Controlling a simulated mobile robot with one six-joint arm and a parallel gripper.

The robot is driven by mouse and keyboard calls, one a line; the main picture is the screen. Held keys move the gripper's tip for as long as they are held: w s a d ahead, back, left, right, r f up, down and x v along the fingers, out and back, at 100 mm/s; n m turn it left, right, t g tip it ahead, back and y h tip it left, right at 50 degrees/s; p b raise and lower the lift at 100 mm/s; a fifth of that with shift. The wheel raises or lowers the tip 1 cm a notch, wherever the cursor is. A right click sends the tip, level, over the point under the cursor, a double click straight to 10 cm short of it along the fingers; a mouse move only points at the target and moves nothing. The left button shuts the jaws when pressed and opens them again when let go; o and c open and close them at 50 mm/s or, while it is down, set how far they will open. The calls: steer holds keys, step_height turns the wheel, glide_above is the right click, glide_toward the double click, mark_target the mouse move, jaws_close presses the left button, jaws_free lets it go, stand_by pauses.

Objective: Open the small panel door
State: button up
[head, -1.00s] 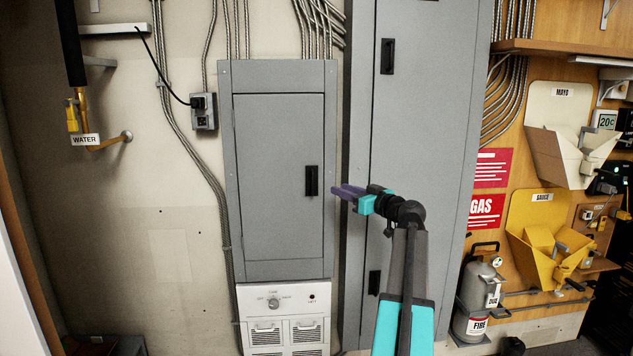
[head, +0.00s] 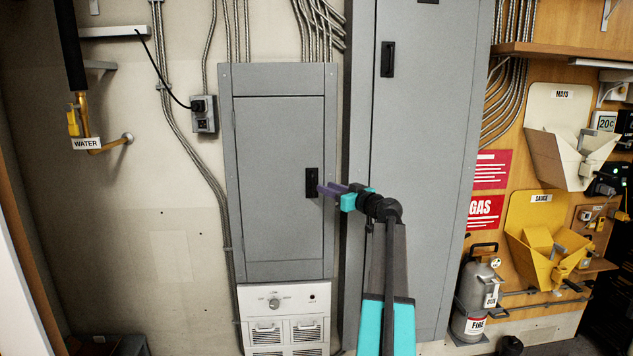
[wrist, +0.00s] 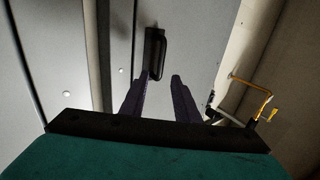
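The small panel door (head: 275,150) is grey and sits flush in its frame on the wall, shut. Its black handle (head: 312,182) is at the door's right edge; it also shows in the wrist view (wrist: 154,55). My gripper (head: 322,190) is just right of the handle in the head view, with purple fingers pointing left at it. In the wrist view my gripper's fingers (wrist: 160,78) are apart, with nothing held between them. The handle lies just beyond the left fingertip. I cannot tell whether that finger touches it.
A tall grey cabinet (head: 425,120) with black handles stands right of the panel. A white unit (head: 285,325) with a knob and vents is below it. A socket box (head: 204,113) and conduits run at left. A yellow water pipe (head: 110,143) is farther left.

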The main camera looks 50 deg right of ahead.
mark_target(316, 184)
steer(key=shift+w+d+p, duration=0.2)
steer(key=shift+w+p, duration=0.4)
steer(key=shift+w, duration=1.15)
steer(key=shift+w+d+p, duration=0.15)
steer(key=shift+w+p, duration=0.45)
steer(key=shift+w, duration=1.1)
jaws_close()
